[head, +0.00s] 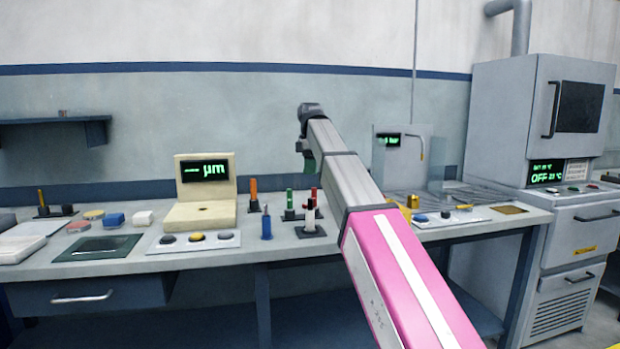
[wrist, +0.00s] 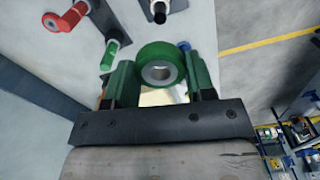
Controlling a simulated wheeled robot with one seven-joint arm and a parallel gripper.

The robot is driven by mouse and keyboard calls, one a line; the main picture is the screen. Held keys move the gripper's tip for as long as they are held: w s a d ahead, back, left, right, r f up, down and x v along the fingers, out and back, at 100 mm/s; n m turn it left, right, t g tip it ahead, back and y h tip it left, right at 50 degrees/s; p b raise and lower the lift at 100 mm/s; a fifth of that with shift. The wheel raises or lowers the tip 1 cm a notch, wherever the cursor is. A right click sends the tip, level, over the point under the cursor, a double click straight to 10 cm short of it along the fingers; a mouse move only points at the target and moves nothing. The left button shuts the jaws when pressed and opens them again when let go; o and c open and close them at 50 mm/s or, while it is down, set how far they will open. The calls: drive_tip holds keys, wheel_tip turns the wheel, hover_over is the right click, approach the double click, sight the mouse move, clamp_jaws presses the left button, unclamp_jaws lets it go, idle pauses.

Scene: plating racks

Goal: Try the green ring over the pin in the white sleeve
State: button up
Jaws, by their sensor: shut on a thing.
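My gripper (wrist: 160,80) has green fingers shut on the green ring (wrist: 160,52), whose pale-lined hole shows in the wrist view. In the head view my gripper (head: 309,160) is above the bench, behind the pins; the ring cannot be made out there. The pin in the white sleeve (head: 310,213) stands upright on a dark base, below my gripper in the picture. In the wrist view this white-sleeved pin (wrist: 159,10) is at the top edge, apart from the ring. The ring is not around any pin.
Near the white-sleeved pin stand a green pin (head: 289,199), a red pin (head: 313,193), a blue pin (head: 266,224) and an orange pin (head: 253,191). A beige gauge (head: 200,212) is to their left. A grey cabinet oven (head: 530,120) is at the right.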

drive_tip(key=shift+f, duration=0.25)
drive_tip(key=shift+f, duration=4.05)
drive_tip(key=shift+f, duration=0.3)
drive_tip(key=shift+r, duration=0.25)
drive_tip(key=shift+r, duration=1.75)
